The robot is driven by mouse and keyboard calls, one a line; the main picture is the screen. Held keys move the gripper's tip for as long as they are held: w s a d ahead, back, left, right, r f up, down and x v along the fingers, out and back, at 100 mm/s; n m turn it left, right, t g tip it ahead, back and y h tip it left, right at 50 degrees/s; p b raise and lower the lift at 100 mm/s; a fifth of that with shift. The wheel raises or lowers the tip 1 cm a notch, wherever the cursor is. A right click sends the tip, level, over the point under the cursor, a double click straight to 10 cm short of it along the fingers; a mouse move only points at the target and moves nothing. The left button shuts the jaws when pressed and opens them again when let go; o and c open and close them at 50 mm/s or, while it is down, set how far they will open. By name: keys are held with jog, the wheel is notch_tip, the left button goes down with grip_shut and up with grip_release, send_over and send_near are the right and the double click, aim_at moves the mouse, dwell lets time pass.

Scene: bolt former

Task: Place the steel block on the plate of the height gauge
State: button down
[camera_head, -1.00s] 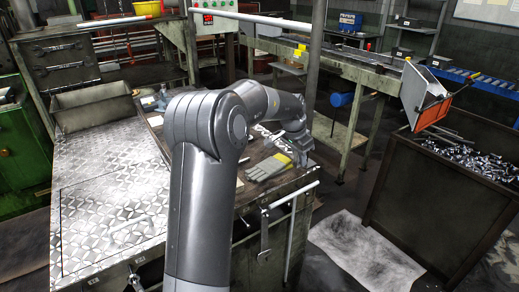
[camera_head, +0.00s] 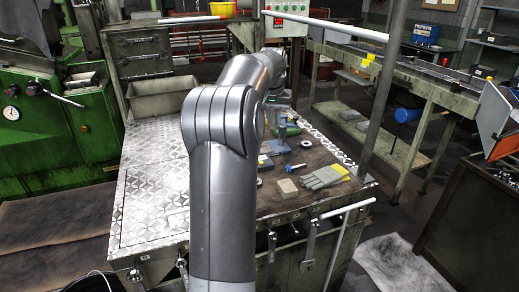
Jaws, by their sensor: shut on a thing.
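My gripper (camera_head: 281,104) is small in the view, at the end of my grey arm over the back part of the workbench. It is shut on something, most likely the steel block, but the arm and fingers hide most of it. Below the gripper stands a small stand with a blue-grey base (camera_head: 276,147), which looks like the height gauge; its plate is too small to make out clearly. The gripper appears above and behind it, apart from it. A tan-grey block (camera_head: 287,187) lies on the bench nearer the front.
Grey and yellow gloves (camera_head: 324,177) lie to the right on the bench, with a small ring (camera_head: 306,144) and a blue-handled tool behind. A metal bin (camera_head: 160,98) stands at the back left. A post (camera_head: 384,90) rises at the right. The patterned steel top (camera_head: 150,190) is clear.

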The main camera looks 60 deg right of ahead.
jog(key=w+d+f+m, duration=0.3)
jog(key=w+d+f, duration=0.1)
jog(key=w+d, duration=0.35)
jog(key=shift+g, duration=0.4)
jog(key=f, duration=1)
jog(key=shift+w+a+f, duration=0.1)
jog(key=shift+w+a, duration=0.1)
jog(key=shift+w, duration=0.15)
jog(key=c, duration=1.3)
grip_release()
jog(key=shift+f, duration=0.2)
jog(key=shift+c, duration=0.2)
jog(key=v, duration=1.2)
jog(key=shift+r, duration=0.2)
